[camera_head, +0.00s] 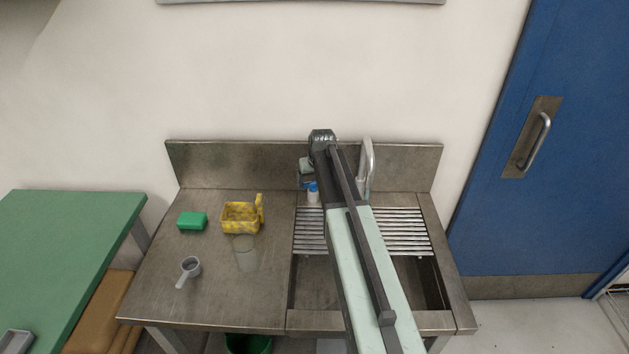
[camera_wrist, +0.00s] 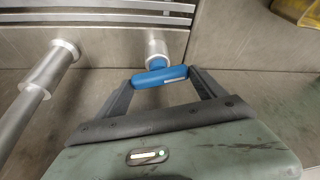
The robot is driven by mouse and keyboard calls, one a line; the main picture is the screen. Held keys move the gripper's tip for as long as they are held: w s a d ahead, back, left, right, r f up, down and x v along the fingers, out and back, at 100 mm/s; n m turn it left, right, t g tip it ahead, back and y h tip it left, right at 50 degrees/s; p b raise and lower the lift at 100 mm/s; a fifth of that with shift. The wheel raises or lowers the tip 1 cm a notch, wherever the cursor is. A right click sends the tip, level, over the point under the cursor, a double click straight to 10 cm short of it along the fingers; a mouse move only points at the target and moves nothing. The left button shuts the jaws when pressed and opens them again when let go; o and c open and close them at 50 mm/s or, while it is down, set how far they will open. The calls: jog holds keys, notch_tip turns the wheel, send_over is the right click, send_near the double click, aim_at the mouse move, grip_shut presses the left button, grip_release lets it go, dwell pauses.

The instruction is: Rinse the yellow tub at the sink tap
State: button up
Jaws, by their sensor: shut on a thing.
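The yellow tub (camera_head: 240,218), worn and with an upright handle at its right, stands on the steel counter left of the sink (camera_head: 325,285). Its edge shows in the wrist view's top right corner (camera_wrist: 299,10). The steel tap (camera_head: 368,170) rises behind the draining slats; a steel pipe (camera_wrist: 35,95) shows at the wrist view's left. My gripper (camera_wrist: 160,80) is shut on a blue bar-like handle (camera_wrist: 160,77), on a short pale cylinder (camera_wrist: 156,49), left of the tap. In the head view my arm partly covers this place and the sink. I see no water running.
A green block (camera_head: 192,221), a clear glass (camera_head: 245,254) and a grey scoop (camera_head: 189,270) stand near the tub. Metal slats (camera_head: 405,230) span the sink's back. A steel backsplash (camera_head: 235,165) bounds the counter behind. A green-topped table (camera_head: 65,240) stands left.

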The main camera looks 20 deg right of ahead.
jog(key=o, duration=1.3)
jog(key=shift+s+r, duration=0.1)
jog(key=p+v, duration=0.7)
jog(key=shift+s+r, duration=0.1)
jog(key=shift+r, duration=0.25)
jog(key=shift+f, duration=0.1)
jog(key=shift+a, duration=0.1)
